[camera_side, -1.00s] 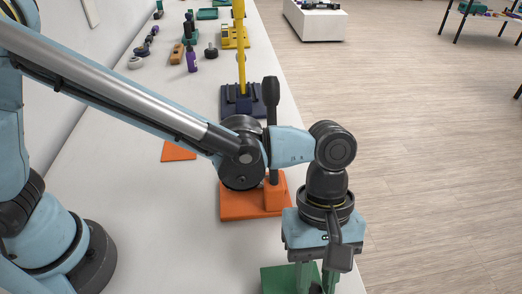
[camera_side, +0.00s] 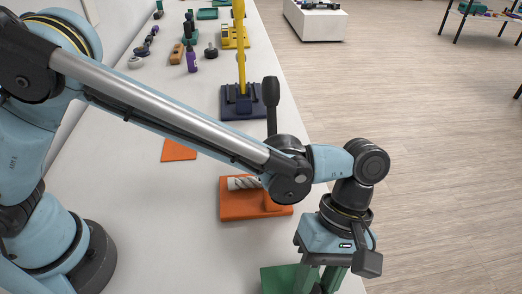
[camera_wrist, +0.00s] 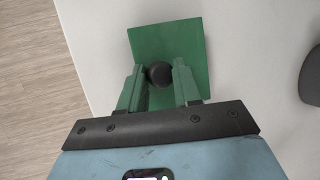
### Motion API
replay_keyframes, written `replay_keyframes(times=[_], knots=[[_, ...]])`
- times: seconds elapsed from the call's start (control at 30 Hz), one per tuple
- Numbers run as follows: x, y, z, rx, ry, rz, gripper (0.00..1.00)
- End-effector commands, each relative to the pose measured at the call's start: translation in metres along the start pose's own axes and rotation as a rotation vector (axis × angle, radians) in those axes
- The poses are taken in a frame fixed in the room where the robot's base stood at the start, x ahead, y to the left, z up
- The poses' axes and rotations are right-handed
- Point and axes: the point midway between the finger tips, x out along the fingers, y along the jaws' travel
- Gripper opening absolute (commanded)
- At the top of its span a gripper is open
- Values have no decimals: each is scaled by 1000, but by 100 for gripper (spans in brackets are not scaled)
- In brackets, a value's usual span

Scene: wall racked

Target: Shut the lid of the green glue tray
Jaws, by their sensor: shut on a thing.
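The green glue tray shows as a green square (camera_wrist: 170,40) in the wrist view, with a round black knob (camera_wrist: 159,73) on it. In the side view its green top (camera_side: 277,280) is at the bottom edge and is cut off by the frame. I cannot tell how far the lid is open. My gripper (camera_wrist: 158,76) has its two green fingers on either side of the black knob and is shut on it. In the side view my gripper (camera_side: 322,282) is tilted over the tray, and the knob is hidden.
An orange base (camera_side: 240,207) with a grey-white cylinder and a dark upright lever (camera_side: 271,100) stands behind the tray. A navy base with a yellow post (camera_side: 240,60) is farther back. The bench's right edge is close, with wooden floor beyond.

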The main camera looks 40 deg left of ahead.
Motion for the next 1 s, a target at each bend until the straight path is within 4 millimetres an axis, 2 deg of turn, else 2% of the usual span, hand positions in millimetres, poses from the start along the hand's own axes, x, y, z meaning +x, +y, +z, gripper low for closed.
replay_keyframes(times=[0.03, 0.1, 0.13, 0.3, 0.77, 0.87, 1.0], knots=[[5, 18, -5, -5, 12, 77, 0], [5, 18, -5, -4, 12, 77, 0], [5, 18, -5, -4, 12, 77, 35], [6, 18, -4, -3, 12, 77, 60], [3, 18, -3, -2, 8, 76, 60], [-4, 18, -3, -3, 7, 76, 60], [-26, 16, -3, -6, 8, 77, 60]])
